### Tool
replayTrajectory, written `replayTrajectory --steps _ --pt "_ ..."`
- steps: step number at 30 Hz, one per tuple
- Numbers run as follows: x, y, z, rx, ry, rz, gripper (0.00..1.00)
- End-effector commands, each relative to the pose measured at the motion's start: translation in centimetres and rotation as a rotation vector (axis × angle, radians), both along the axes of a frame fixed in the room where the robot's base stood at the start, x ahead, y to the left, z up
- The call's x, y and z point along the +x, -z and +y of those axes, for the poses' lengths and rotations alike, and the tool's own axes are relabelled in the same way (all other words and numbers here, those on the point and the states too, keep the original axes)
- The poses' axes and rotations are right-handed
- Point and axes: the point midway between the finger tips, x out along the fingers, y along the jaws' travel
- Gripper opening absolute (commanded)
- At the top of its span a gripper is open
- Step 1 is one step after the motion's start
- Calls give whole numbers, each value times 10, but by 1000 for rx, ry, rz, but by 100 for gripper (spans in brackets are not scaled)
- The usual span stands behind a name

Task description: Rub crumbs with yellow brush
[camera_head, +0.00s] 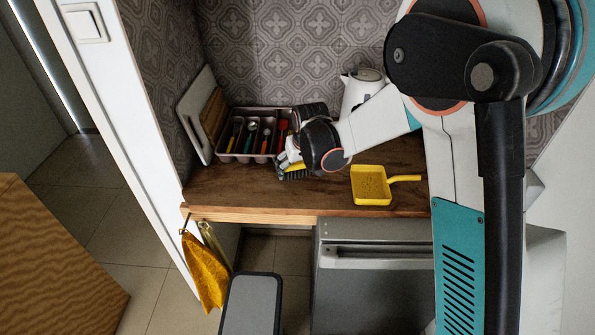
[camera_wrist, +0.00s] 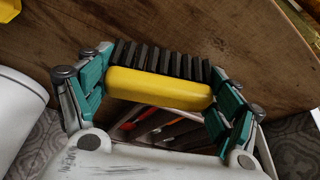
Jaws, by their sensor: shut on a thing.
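My gripper (camera_head: 291,161) is shut on the yellow brush (camera_wrist: 158,88), holding it by its sides between the two teal-padded fingers, as the wrist view (camera_wrist: 160,93) shows. The brush's dark bristles (camera_wrist: 160,60) face away from the palm, over the wooden counter (camera_head: 240,188). In the head view the brush (camera_head: 296,168) is partly hidden by my gripper, low in front of the cutlery tray; whether the bristles touch the wood I cannot tell. A yellow dustpan (camera_head: 371,184) lies on the counter to the right, its handle pointing right. I cannot make out any crumbs.
A cutlery tray (camera_head: 223,158) with several utensils stands at the back left, beside leaning boards (camera_head: 196,115). A white kettle (camera_head: 354,94) stands at the back behind my arm. A yellow cloth (camera_head: 204,270) hangs at the front left. The counter's front left looks clear.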

Motion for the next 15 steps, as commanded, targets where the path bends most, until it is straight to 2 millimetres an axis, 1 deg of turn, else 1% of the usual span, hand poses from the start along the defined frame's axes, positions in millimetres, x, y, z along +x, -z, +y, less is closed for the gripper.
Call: replayTrajectory --steps 1,9,15 --pt "1 -7 0 0 0 0 53" --pt "3 -32 -3 0 2 0 53" --pt "5 -44 -4 0 3 0 53"
